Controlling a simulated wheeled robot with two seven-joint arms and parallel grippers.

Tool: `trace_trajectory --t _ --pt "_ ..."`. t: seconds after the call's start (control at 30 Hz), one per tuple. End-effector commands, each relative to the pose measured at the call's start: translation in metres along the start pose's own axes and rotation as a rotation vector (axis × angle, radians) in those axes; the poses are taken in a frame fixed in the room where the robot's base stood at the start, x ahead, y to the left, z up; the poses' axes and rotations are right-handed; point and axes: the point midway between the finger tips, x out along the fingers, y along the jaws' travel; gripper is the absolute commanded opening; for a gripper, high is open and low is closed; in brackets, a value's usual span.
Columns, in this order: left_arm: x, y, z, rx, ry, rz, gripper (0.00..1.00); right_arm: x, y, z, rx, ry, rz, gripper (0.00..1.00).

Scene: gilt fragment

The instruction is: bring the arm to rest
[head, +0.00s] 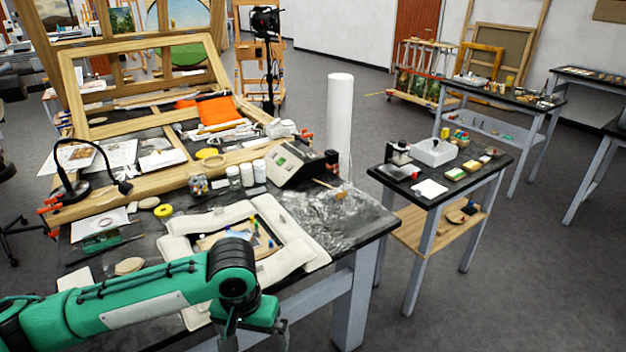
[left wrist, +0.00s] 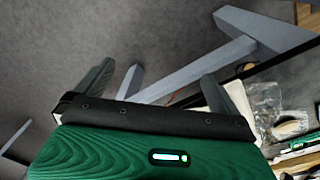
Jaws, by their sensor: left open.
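My left arm comes in from the left over the workbench's front edge. Its green gripper (head: 256,338) hangs low in front of the bench (head: 318,222), cut by the bottom of the picture. In the left wrist view my left gripper (left wrist: 156,84) has its two dark fingers wide apart with nothing between them, only grey bench legs and floor beyond. A fragment (head: 262,240) with small coloured pieces on it lies inside a pale padded frame (head: 305,247) on the bench, apart from the gripper. My arm hides part of that frame. My right gripper is not in view.
The bench holds a desk lamp (head: 72,182), several jars (head: 247,174), a grey device (head: 293,165) and a large wooden frame (head: 75,105). A side table (head: 398,193) with small items stands to the right. Open floor (head: 480,300) lies at the lower right.

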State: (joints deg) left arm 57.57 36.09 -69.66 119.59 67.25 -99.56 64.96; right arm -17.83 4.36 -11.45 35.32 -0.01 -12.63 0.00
Motion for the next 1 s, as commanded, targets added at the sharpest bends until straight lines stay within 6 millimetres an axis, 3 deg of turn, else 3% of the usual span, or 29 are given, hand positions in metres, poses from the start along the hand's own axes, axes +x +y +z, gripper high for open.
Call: trace_trajectory --t 0.37,0.57,0.7,0.8,0.87,1.0 --pt "0.047 0.015 -0.058 -0.057 0.085 0.153 1.0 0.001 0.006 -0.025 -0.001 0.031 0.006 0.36" --pt "0.101 0.011 -0.101 -0.116 0.169 0.244 1.0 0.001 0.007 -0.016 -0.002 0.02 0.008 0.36" --pt "0.17 -0.009 -0.127 -0.177 0.249 0.282 1.0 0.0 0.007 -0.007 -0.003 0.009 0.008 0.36" --pt "0.228 -0.031 -0.13 -0.216 0.299 0.275 1.0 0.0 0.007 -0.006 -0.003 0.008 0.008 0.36" --pt "0.267 -0.046 -0.124 -0.233 0.32 0.258 1.0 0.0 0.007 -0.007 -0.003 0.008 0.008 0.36" --pt "0.358 -0.081 -0.085 -0.253 0.346 0.194 1.0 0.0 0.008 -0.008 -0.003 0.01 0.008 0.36"
